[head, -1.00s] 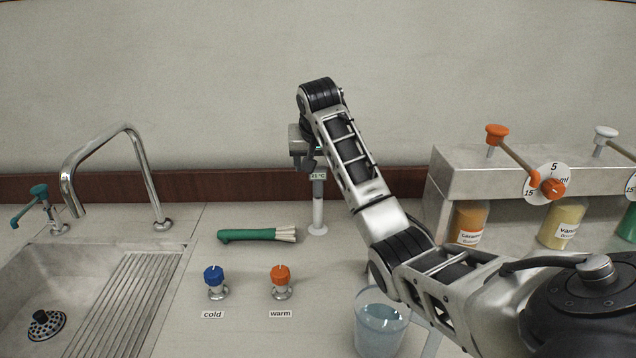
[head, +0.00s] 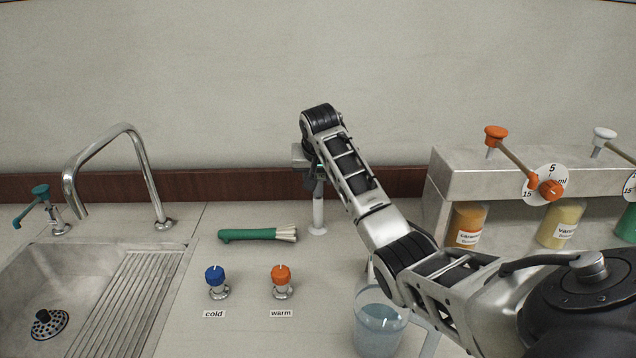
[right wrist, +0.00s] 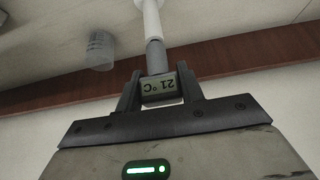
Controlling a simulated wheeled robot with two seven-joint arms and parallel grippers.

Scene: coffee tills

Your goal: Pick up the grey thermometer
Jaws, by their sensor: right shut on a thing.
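The grey thermometer (right wrist: 155,57) has a small display reading 21 °C and stands upright. My right gripper (right wrist: 160,86) is shut on its display head, with one finger on each side. The thermometer's lower end meets a white post-like holder (right wrist: 151,18), which also shows on the counter in the head view (head: 318,217). In the head view my right gripper (head: 313,176) and wrist hide most of the thermometer's top. My left gripper is not in view.
A green-handled brush (head: 250,235) lies left of the holder. The blue cold knob (head: 215,276) and orange warm knob (head: 281,275) stand in front. A clear water jug (head: 380,325) is below my right arm. A syrup dispenser (head: 450,170) is at right, a sink (head: 95,300) at left.

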